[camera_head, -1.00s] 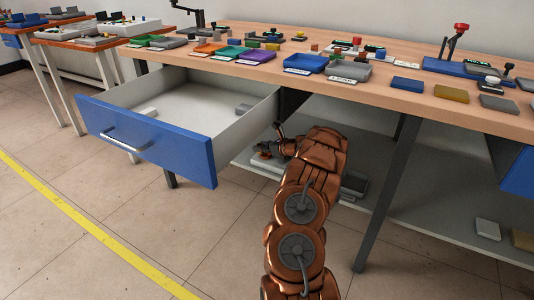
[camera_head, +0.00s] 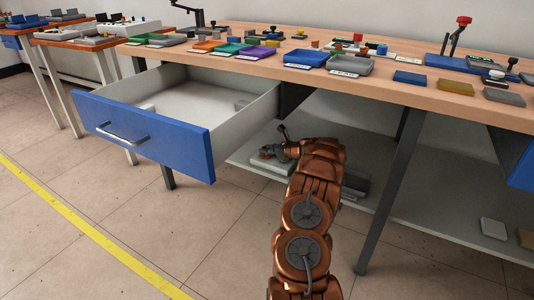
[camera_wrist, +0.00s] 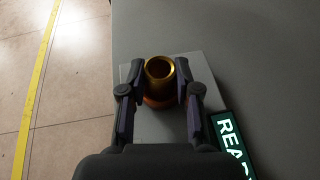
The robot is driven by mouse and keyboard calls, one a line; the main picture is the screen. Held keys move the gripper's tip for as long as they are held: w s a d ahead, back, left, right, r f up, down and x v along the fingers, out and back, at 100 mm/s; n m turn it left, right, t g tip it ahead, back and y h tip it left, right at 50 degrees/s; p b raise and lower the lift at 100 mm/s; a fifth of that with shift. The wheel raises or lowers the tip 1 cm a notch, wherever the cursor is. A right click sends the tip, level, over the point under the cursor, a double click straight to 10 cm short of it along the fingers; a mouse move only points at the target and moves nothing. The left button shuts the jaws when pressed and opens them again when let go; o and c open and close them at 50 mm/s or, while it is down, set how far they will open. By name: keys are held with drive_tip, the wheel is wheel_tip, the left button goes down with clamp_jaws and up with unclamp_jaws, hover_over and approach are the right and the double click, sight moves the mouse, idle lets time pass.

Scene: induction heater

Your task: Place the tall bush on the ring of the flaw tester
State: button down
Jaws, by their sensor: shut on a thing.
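My gripper (camera_wrist: 160,72) is shut on the tall bush (camera_wrist: 160,67), a brass-coloured hollow cylinder, with one finger on each side. In the wrist view the bush stands over an orange-copper ring (camera_wrist: 158,102) on the flaw tester, a light grey block (camera_wrist: 148,124). The ring is partly hidden by the bush, and I cannot tell whether the bush touches it or hovers just above. In the head view my gripper (camera_head: 274,150) is low over the flaw tester (camera_head: 270,165) on the shelf under the bench; the bush is too small to make out there.
A green READY sign (camera_wrist: 231,146) lies beside the tester. The open blue drawer (camera_head: 150,135) is left of my arm, the bench top (camera_head: 390,72) is above, and a dark table leg (camera_head: 392,190) is to the right. The shelf (camera_head: 440,200) has free room on the right.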

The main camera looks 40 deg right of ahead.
drive_tip(key=c, duration=0.8)
unclamp_jaws()
drive_tip(key=shift+f, duration=0.1)
drive_tip(key=shift+s+r, duration=0.2)
drive_tip(key=shift+r, duration=0.2)
drive_tip(key=p+v, duration=0.3)
drive_tip(key=v, duration=0.7)
drive_tip(key=shift+d+p, duration=0.1)
drive_tip(key=shift+p, duration=0.3)
drive_tip(key=shift+v, duration=0.75)
drive_tip(key=shift+s+f, duration=0.1)
